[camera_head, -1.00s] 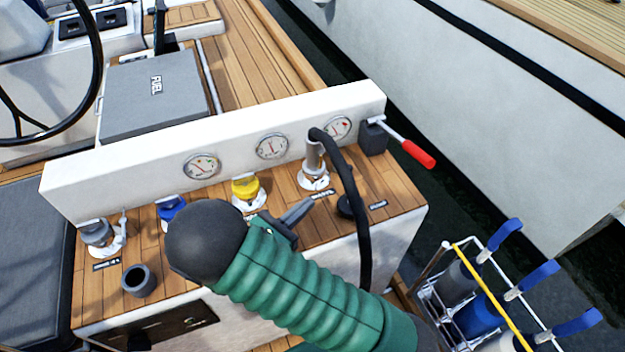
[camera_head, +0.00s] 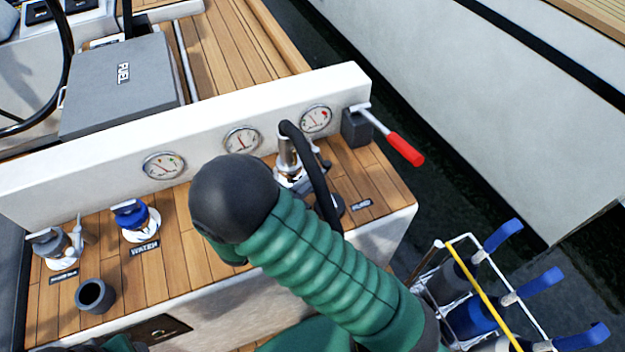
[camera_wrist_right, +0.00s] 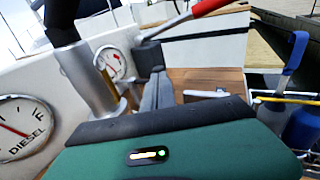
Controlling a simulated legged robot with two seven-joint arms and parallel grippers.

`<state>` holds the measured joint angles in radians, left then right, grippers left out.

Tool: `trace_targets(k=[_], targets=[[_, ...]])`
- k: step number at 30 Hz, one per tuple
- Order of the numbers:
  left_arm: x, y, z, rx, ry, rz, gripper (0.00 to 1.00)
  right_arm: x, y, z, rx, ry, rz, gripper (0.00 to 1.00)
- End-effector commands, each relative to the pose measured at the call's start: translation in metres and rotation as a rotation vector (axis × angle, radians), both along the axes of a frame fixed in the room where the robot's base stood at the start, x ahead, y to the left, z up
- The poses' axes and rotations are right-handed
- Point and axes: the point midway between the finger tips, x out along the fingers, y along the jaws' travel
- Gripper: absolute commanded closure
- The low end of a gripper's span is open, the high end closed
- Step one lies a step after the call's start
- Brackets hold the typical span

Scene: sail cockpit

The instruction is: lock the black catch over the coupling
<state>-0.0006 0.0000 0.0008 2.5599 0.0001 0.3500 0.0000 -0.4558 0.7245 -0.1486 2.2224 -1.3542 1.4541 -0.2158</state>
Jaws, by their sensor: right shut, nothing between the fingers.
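The coupling (camera_head: 288,158) is a silver upright cylinder with a black hose curving from its top, standing on a white fitting at the right of the wooden console. It is large at the left of the right wrist view (camera_wrist_right: 88,75). A small dark part (camera_head: 320,156), perhaps the black catch, juts out at its right side; whether it is locked I cannot tell. My right gripper (camera_wrist_right: 157,88) shows as grey fingers, shut and empty, just right of the coupling in the wrist view. My left gripper is not in view.
Gauges line the white panel (camera_head: 70,180) behind the coupling. A red-handled lever (camera_head: 405,150) stands to its right. A blue-capped WATER fitting (camera_head: 132,215), another fitting (camera_head: 60,245) and a dark cup (camera_head: 95,295) are at left. A bottle rack (camera_head: 480,290) stands lower right.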

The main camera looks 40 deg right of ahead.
Motion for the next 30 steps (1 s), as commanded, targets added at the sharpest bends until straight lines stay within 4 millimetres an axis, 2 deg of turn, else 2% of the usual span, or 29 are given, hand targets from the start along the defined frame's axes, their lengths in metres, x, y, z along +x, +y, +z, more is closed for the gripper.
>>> trace_targets(k=[3,17,30], targets=[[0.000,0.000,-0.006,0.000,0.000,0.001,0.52,-0.001,0.000,-0.001,-0.001,-0.002,0.005,1.00],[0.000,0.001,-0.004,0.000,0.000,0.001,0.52,-0.001,-0.006,-0.001,0.004,0.000,0.005,1.00],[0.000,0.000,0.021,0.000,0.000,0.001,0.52,-0.013,-0.022,0.002,0.002,0.004,0.004,1.00]])
